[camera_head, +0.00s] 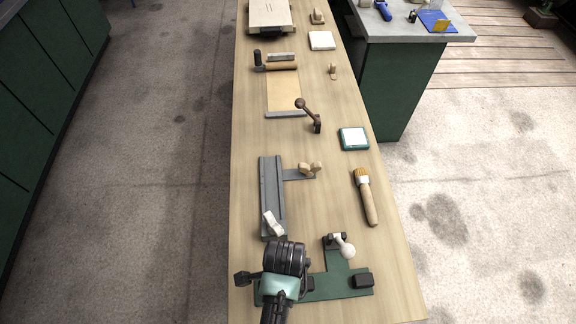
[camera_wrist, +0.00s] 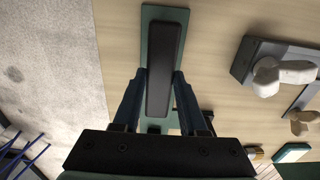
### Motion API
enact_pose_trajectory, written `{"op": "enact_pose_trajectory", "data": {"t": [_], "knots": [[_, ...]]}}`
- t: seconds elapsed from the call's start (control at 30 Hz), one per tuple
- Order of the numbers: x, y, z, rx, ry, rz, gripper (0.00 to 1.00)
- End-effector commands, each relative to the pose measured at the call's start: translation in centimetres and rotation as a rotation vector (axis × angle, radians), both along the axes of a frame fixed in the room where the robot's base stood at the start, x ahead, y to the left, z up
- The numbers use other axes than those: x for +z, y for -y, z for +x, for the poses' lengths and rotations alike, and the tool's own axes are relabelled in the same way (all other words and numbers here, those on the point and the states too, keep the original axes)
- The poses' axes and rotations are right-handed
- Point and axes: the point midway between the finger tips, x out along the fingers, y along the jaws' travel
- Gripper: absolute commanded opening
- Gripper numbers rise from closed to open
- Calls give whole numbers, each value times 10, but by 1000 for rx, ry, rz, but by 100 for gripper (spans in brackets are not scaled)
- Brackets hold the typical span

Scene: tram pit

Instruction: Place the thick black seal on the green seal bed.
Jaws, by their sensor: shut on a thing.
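The thick black seal (camera_wrist: 167,62) is a long black bar in the wrist view. My gripper (camera_wrist: 160,76) is shut on it, with one finger along each long side. The green seal bed (camera_wrist: 151,14) shows as a green strip around the bar's far end and side. The bar lies lengthwise over the bed; I cannot tell whether it touches. In the head view my gripper (camera_head: 285,266) is at the near end of the bench and hides most of the seal. The green base (camera_head: 338,286) shows beside it, with a white-knobbed lever (camera_head: 345,247) and a black block (camera_head: 363,280).
A grey rail clamp (camera_head: 270,190) with a white handle stands just beyond my gripper. A brush (camera_head: 366,198) and a green-rimmed white pad (camera_head: 354,139) lie to the right.

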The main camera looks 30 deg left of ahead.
Motion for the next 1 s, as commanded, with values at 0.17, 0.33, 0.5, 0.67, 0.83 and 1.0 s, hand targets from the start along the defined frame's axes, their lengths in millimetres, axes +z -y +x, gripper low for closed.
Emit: {"op": "enact_pose_trajectory", "data": {"t": [0.17,0.33,0.5,0.67,0.83,1.0], "knots": [[-25,0,0,0,-2,0,0],[-40,0,1,0,1,1,0],[-41,0,1,0,2,0,0],[-43,0,1,0,2,1,0],[-44,0,0,1,1,1,62],[-44,0,0,1,1,1,72]]}}
